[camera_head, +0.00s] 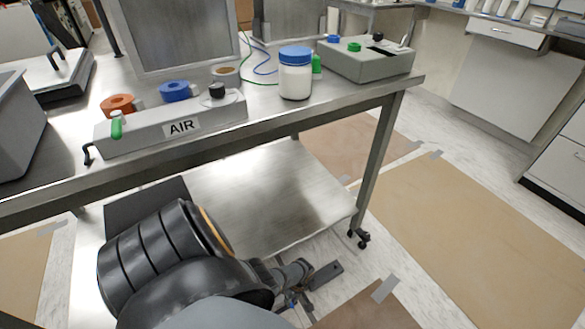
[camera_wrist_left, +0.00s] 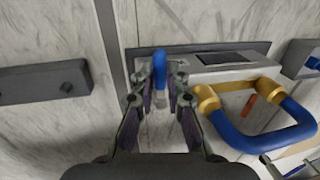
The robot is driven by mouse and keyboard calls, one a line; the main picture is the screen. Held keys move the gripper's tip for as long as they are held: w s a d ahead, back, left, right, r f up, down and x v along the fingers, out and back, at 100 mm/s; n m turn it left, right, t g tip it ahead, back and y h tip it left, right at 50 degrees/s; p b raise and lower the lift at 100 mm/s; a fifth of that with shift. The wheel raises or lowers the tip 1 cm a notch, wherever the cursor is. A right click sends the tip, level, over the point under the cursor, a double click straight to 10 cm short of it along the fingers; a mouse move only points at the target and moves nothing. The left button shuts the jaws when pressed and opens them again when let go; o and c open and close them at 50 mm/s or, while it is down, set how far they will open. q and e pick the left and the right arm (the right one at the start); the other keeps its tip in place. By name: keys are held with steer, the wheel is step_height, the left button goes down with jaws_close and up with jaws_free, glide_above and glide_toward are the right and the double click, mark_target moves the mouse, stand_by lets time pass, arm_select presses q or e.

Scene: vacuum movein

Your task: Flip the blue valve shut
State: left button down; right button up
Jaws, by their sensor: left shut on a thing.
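In the left wrist view, a blue lever (camera_wrist_left: 160,65), which I take as the blue valve's handle, stands upright between the fingertips of my left gripper (camera_wrist_left: 158,82). The gripper is shut on it. The fingers hide its lower part, and a pale grey stub shows below the blue. In the head view my left gripper (camera_head: 292,302) is low at the bottom centre, below the bench's lower shelf. The valve cannot be made out there. My right gripper is in neither view.
In the wrist view, a blue U-shaped handle (camera_wrist_left: 245,138) with brass ends is close right of my gripper, and a dark bar (camera_wrist_left: 45,83) is at left. In the head view, a steel bench (camera_head: 345,105) carries an AIR block (camera_head: 170,128). Floor at right is open.

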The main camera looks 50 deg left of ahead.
arm_select(q)
steer(key=shift+s+d+m, duration=0.1)
steer(key=shift+m, duration=0.2)
steer(key=c, duration=1.4)
jaws_free()
steer(key=shift+o, duration=0.2)
steer(key=shift+r, duration=0.1)
step_height(320, 180, up, 12)
steer(key=w, duration=0.2)
steer(key=shift+w+d+f, duration=0.15)
steer(key=shift+f, duration=0.05)
